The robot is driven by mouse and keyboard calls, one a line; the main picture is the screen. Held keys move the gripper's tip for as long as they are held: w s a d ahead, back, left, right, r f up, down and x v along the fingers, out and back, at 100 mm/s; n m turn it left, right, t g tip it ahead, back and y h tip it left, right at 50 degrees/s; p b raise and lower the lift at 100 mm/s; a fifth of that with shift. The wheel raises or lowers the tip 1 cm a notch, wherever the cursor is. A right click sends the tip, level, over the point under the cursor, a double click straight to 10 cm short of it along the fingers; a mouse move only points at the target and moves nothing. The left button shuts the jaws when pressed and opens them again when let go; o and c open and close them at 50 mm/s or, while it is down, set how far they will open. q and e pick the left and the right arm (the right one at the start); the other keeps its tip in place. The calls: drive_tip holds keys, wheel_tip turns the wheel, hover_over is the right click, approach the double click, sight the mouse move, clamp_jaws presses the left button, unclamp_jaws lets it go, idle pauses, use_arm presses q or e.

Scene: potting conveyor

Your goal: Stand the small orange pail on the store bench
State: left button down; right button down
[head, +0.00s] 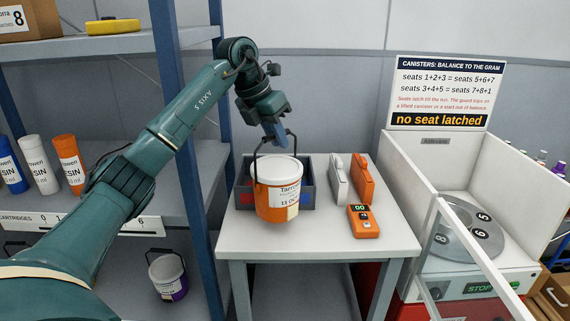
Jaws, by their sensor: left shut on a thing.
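The small orange pail (279,205) has a white lid and a label, and is upright in the head view. My left gripper (275,138) is above it, shut on the top of its dark wire handle. The pail shows in front of the white-topped bench (315,240); I cannot tell whether its base touches the top. My right gripper is not in view.
A dark grey bin (307,170) is behind the pail. To its right are a white tool (339,180), an orange tool (362,180) and an orange meter (364,221). A white-walled machine (410,190) stands right, shelving with a blue post (208,240) left.

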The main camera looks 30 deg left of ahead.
sight(281, 165)
use_arm(q)
drive_tip(key=shift+f, duration=2.45)
drive_tip(key=c, duration=1.9)
unclamp_jaws()
drive_tip(key=shift+f, duration=0.3)
drive_tip(key=o, duration=0.5)
drive_tip(key=shift+c, duration=0.2)
drive_tip(key=shift+r, duration=0.1)
